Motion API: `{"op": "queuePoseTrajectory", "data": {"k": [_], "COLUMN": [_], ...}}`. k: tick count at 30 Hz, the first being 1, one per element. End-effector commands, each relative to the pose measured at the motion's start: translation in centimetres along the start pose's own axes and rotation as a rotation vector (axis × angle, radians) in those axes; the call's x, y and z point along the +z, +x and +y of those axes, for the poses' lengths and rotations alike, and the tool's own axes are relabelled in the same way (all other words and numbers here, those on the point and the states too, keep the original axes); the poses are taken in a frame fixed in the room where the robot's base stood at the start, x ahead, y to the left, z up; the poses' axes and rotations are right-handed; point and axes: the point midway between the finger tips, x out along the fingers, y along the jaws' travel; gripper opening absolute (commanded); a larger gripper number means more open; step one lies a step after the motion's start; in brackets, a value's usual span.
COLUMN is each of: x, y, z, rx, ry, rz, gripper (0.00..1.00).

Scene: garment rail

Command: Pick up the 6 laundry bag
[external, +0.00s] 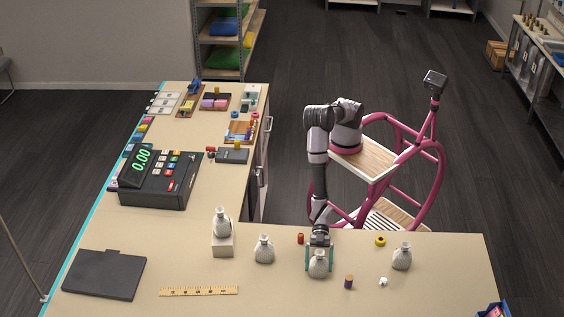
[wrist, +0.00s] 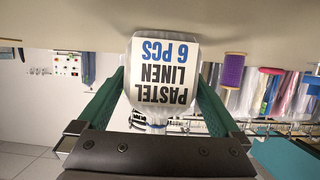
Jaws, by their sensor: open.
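A pale laundry bag (external: 319,266) stands on the counter directly in front of my arm. In the wrist view the same bag (wrist: 165,98) carries a label that appears upside down and reads "PASTEL LINEN 6 PCS". My gripper (external: 319,260) is down at this bag and open, with one green finger on each side of it. The fingers also flank it in the wrist view (wrist: 160,82); whether they touch it I cannot tell. Other similar bags stand to the left (external: 264,249), to the right (external: 401,257) and on a white block (external: 222,223); their labels are not readable.
A purple spool (external: 348,282), a red spool (external: 300,239), a yellow ring (external: 380,241) and a small white item (external: 382,281) lie around the bag. A ruler (external: 198,291), a dark flat board (external: 97,274) and a cash register (external: 158,178) are to the left.

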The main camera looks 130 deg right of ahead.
Motion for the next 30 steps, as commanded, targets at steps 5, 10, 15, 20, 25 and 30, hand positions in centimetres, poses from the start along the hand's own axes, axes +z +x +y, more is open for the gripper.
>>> {"op": "queuePoseTrajectory", "data": {"k": [5, 10, 15, 20, 25, 30], "x": [0.0, 0.0, -0.1, -0.1, -1.5, -4.8], "y": [0.4, 0.4, 0.4, 0.4, -0.1, -1.3], "z": [0.0, 0.0, 0.0, 0.0, 0.0, 0.1], "rx": [0.000, 0.000, 0.000, 0.000, 0.000, 0.001], "ry": [0.000, 0.000, 0.000, 0.000, -0.001, -0.002], "rz": [0.000, 0.000, 0.001, 0.001, 0.003, 0.005], "gripper": [1.00, 0.73, 0.22, 0.22, 0.22, 0.22]}}
